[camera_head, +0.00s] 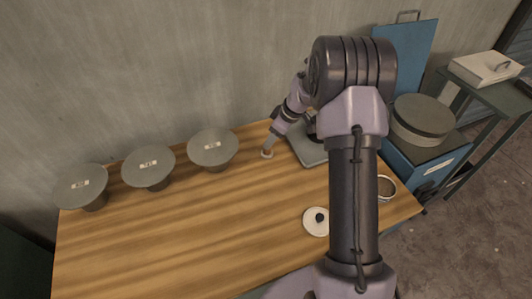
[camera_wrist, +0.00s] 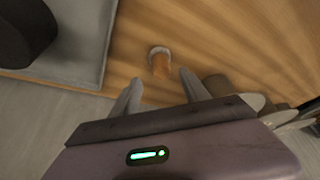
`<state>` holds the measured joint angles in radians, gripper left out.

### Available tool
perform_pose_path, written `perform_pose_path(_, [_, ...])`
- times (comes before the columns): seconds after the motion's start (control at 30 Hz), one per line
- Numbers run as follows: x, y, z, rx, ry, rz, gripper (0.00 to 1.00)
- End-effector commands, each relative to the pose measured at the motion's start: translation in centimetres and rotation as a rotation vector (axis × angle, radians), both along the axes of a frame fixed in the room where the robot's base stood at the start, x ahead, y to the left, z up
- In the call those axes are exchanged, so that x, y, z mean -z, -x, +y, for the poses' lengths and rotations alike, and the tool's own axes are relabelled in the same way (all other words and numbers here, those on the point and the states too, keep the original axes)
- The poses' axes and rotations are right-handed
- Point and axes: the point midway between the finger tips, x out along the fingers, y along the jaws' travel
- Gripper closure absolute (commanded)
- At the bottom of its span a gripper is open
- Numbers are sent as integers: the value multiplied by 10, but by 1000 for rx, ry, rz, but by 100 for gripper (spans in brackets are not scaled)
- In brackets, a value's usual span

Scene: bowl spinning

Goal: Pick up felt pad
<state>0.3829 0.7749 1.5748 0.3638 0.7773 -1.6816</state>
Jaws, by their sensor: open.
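A small piece with a pale rim and an orange-brown wooden-looking body, which I take to be the felt pad (camera_head: 267,154), sits on the wooden table near its back edge. It also shows in the wrist view (camera_wrist: 159,54), just beyond the fingertips and between their lines. My gripper (camera_head: 269,146) reaches down to it from above. In the wrist view my gripper (camera_wrist: 161,80) is open, one grey finger on each side, and nothing is clamped between them.
A grey square base (camera_head: 308,152) with a dark part stands close right of the pad, partly behind my arm. Three labelled grey discs on stands (camera_head: 212,147) line the back left. A white round piece with a black knob (camera_head: 314,228) lies in front. The table's front left (camera_head: 150,245) is clear.

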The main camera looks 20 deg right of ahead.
Motion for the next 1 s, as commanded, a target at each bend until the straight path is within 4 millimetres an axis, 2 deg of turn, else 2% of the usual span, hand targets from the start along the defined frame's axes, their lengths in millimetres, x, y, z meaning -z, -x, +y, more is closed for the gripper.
perform_pose_path(0.13, [17,-3,5,-2,-1,2,46])
perform_pose_path(0.3, [49,-12,13,0,-1,2,46])
perform_pose_path(0.5, [49,-14,14,1,0,2,46])
perform_pose_path(0.57, [49,-14,14,1,0,2,54])
perform_pose_path(0.8, [49,-14,14,1,0,2,100])
perform_pose_path(1.0, [49,-14,14,1,0,2,100])
